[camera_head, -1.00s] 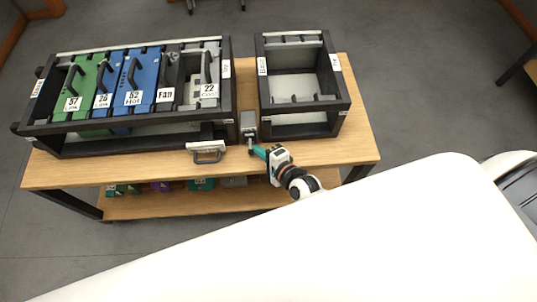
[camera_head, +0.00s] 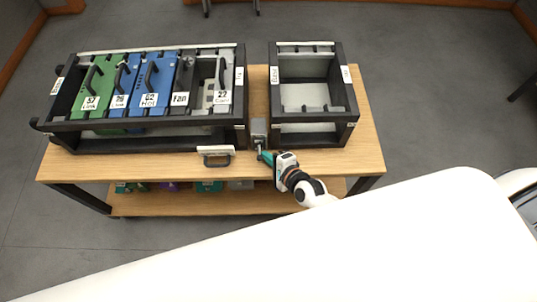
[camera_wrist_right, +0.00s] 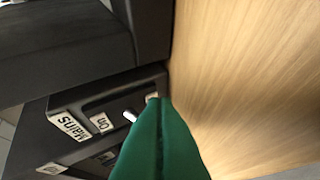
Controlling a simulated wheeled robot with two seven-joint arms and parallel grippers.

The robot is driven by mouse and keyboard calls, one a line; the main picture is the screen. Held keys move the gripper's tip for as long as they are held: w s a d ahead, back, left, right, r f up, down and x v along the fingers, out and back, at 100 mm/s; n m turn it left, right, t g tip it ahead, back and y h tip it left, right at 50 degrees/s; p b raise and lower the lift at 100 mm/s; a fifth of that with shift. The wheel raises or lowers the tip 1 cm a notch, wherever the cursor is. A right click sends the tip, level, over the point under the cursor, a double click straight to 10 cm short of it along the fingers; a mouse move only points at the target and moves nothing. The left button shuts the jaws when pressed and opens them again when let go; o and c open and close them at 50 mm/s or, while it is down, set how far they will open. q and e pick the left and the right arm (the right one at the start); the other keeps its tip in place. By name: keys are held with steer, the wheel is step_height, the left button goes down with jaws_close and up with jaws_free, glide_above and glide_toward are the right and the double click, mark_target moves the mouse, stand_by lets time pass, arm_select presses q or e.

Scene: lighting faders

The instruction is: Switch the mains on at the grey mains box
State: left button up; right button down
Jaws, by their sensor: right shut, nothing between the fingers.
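The grey mains box (camera_head: 259,128) stands on the wooden table between the two black racks. In the right wrist view the mains box (camera_wrist_right: 90,107) shows a "Mains" label, an "On" label and a small pale lever (camera_wrist_right: 130,115). My right gripper (camera_head: 262,155) is shut and empty, at the front of the box. In the right wrist view its green fingertips (camera_wrist_right: 153,103) are right beside the lever; whether they touch it I cannot tell. The fingers hide part of the box's face. My left gripper is not in view.
The left rack (camera_head: 160,140) holds green, blue and grey labelled modules. The right rack (camera_head: 310,127) is mostly empty. A handled piece (camera_head: 217,158) sits at the table's front edge. The wooden table (camera_head: 120,166) has bare strips in front, and a lower shelf holds coloured modules.

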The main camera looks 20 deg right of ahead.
steer(key=shift+w+r+m+g+p, duration=0.1)
steer(key=shift+r+m+g+p, duration=0.6)
steer(key=shift+p, duration=1.5)
steer(key=shift+s+r+m+g+p, duration=0.1)
steer(key=shift+r+g+p, duration=0.25)
steer(key=shift+g+p, duration=1.3)
steer(key=shift+w+r+m+g+p, duration=0.1)
steer(key=shift+r+m+g+p, duration=0.3)
steer(key=shift+p, duration=2.3)
steer(key=shift+r+g+y+p, duration=0.15)
steer(key=shift+g+y+p, duration=0.25)
steer(key=shift+g+p, duration=0.2)
steer(key=shift+w+r+p, duration=0.1)
steer(key=shift+p, duration=0.3)
steer(key=shift+w+r+p, duration=0.15)
steer(key=shift+r+p, duration=0.65)
steer(key=shift+p, duration=0.05)
